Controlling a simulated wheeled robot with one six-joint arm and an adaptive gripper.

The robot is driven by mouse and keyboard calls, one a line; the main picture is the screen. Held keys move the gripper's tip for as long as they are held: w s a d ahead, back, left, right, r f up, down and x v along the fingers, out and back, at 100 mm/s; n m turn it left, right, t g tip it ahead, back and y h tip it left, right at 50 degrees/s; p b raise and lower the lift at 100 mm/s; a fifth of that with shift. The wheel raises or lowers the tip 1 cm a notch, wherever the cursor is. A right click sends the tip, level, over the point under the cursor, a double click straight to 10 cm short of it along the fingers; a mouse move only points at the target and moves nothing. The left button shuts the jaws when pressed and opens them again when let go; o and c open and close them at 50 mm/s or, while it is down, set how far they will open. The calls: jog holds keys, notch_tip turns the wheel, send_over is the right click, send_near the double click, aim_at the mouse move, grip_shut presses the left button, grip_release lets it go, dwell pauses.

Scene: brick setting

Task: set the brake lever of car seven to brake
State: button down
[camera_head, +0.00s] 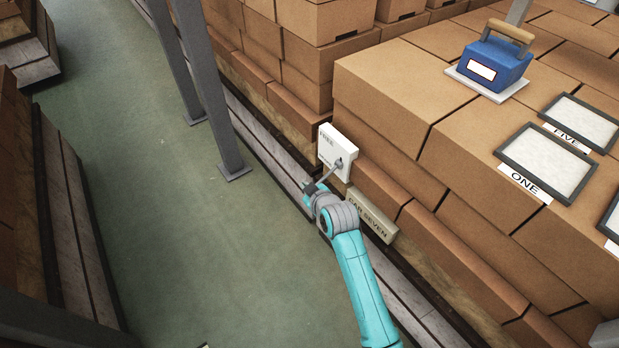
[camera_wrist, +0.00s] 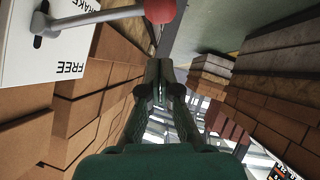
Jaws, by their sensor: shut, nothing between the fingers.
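The brake lever's white plate (camera_head: 332,143) is on the side of the brick stack, above the car seven sign (camera_head: 373,222). In the wrist view the plate (camera_wrist: 22,60) shows upside-down FREE and part of BRAKE. The grey lever (camera_wrist: 95,19) runs from its pivot to a red knob (camera_wrist: 160,10), between the two words and nearer BRAKE. In the head view the lever (camera_head: 327,174) slants down-left from the plate, and my gripper (camera_head: 311,189) is at its outer end, partly hiding it. In the wrist view my gripper (camera_wrist: 159,72) is shut and empty, with the knob beyond its tips; contact cannot be told.
A blue block with a wooden handle (camera_head: 492,65) and framed panels marked ONE (camera_head: 548,160) and FIVE (camera_head: 580,122) lie on the stack. Grey posts (camera_head: 213,90) stand left of the plate. The green floor aisle (camera_head: 150,180) is open.

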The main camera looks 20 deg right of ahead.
jog(key=shift+n+t+h, duration=0.4)
jog(key=shift+n+h, duration=0.2)
jog(key=shift+d+f, duration=0.1)
jog(key=shift+f, duration=2.4)
jog(key=shift+f, duration=0.15)
